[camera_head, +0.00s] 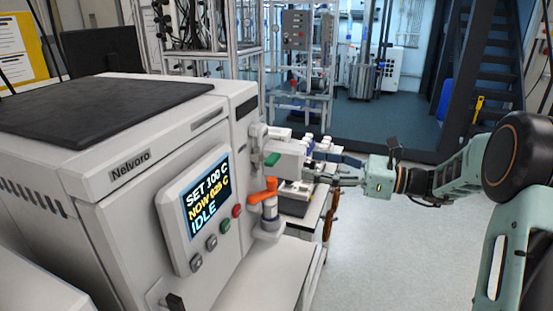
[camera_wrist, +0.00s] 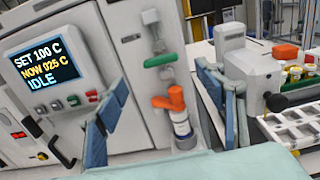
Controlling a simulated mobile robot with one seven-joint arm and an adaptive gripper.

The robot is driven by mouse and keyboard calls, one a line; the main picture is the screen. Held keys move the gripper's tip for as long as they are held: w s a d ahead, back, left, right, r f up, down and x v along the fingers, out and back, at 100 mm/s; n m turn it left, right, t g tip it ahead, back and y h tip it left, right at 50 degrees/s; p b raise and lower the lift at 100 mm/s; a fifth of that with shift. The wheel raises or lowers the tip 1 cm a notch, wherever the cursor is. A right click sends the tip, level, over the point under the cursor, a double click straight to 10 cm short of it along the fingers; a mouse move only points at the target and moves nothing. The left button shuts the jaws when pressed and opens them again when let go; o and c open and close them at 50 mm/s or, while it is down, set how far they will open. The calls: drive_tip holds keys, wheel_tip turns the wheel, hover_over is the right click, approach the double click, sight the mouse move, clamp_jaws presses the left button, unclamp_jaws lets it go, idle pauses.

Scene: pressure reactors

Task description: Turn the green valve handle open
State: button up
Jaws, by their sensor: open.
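The green valve handle (camera_head: 271,160) sits on the right side of the white Nelvoro reactor (camera_head: 135,160), above an orange handle (camera_head: 262,190). In the wrist view the green handle (camera_wrist: 160,60) lies roughly level on a pale vertical fitting, with the orange handle (camera_wrist: 170,98) below it. My gripper (camera_head: 315,164) is to the right of the green handle in the head view, its fingers pointing left. In the wrist view my gripper (camera_wrist: 163,77) has its blue-grey fingers spread wide, with the green handle between them in the picture. The fingers appear apart from it and hold nothing.
The reactor's screen (camera_head: 206,195) reads SET 100 C, NOW 025 C, IDLE. A rack with several capped vials (camera_wrist: 295,115) and a grey device (camera_wrist: 255,72) stand at the right in the wrist view. Open floor (camera_head: 385,245) lies right of the bench.

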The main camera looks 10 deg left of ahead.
sight(278, 159)
drive_tip(key=a, duration=0.3)
drive_tip(key=w+a, duration=0.1)
drive_tip(key=a, duration=0.5)
drive_tip(key=shift+w+a+p, duration=0.2)
drive_tip(key=shift+a+p, duration=0.2)
drive_tip(key=c, duration=1.2)
drive_tip(key=shift+o, duration=0.2)
drive_tip(key=shift+f, duration=0.1)
